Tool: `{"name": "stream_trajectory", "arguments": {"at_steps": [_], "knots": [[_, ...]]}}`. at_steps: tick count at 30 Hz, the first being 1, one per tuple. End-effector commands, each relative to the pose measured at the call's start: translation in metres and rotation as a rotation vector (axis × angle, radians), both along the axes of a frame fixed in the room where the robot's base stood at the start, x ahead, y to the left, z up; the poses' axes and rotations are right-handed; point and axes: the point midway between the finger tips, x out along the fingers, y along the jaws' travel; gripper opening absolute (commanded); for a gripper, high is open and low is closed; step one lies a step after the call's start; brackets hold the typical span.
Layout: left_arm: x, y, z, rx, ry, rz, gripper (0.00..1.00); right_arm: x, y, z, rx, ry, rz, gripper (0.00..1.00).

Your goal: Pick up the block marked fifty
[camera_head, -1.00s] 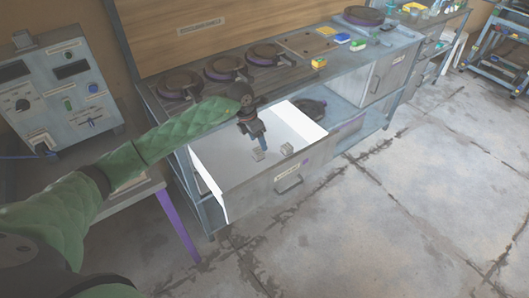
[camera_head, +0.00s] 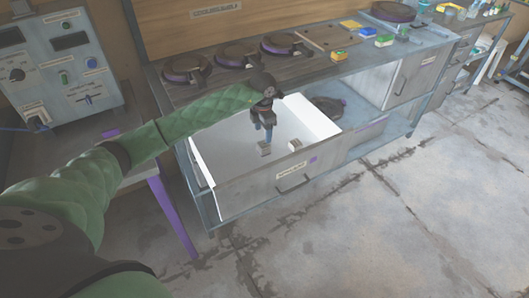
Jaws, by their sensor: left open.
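Two small grey blocks lie in the open white-lined drawer (camera_head: 215,170). One block (camera_head: 264,149) is just below my left gripper, and the other block (camera_head: 295,145) is a little to its right. The markings are too small to read, so I cannot tell which is marked fifty. My left gripper (camera_head: 268,138) points down into the drawer, open, its fingertips just above the left block. Whether it touches that block is not clear. My right gripper is not in view.
The drawer front has a handle (camera_head: 293,182). Above it, the bench top holds several round dark plates (camera_head: 237,55) and small coloured boxes (camera_head: 338,56). A grey control panel (camera_head: 55,75) stands at the left. The floor at right is clear.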

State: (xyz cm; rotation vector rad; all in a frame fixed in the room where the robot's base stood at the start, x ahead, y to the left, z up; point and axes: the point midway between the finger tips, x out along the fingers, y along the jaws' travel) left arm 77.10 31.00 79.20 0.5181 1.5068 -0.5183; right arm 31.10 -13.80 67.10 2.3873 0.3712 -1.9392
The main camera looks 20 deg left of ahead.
Motion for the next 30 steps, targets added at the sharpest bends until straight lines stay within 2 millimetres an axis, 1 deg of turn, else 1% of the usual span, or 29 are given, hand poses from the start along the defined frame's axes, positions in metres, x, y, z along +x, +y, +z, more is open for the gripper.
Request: {"name": "stream_trajectory", "arguments": {"at_steps": [4,9,13,17,20,21,24,27,30], "knots": [[0.0,0.0,-0.009,-0.001,0.003,0.001,0.64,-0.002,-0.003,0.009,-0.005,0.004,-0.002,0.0],[0.0,0.0,-0.024,-0.001,0.001,0.001,0.64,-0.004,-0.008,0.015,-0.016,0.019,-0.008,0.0],[0.0,-0.001,-0.031,-0.002,0.003,0.0,0.64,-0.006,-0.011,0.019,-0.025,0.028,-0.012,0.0],[0.001,-0.001,-0.042,-0.002,0.003,0.001,0.64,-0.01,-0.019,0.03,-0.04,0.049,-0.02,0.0],[0.001,-0.002,-0.057,-0.002,0.004,0.0,0.64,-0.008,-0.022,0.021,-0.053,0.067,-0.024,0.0],[0.002,-0.001,-0.062,-0.002,0.002,0.0,0.64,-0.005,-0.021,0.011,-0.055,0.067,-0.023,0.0],[0.002,-0.001,-0.072,-0.001,0.002,0.001,0.64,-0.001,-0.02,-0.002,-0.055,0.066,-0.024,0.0],[0.002,-0.001,-0.078,-0.001,0.001,0.0,0.64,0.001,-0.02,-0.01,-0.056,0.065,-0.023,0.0],[0.003,0.0,-0.079,0.0,0.0,0.0,0.64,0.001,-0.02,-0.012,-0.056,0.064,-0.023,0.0]]}}
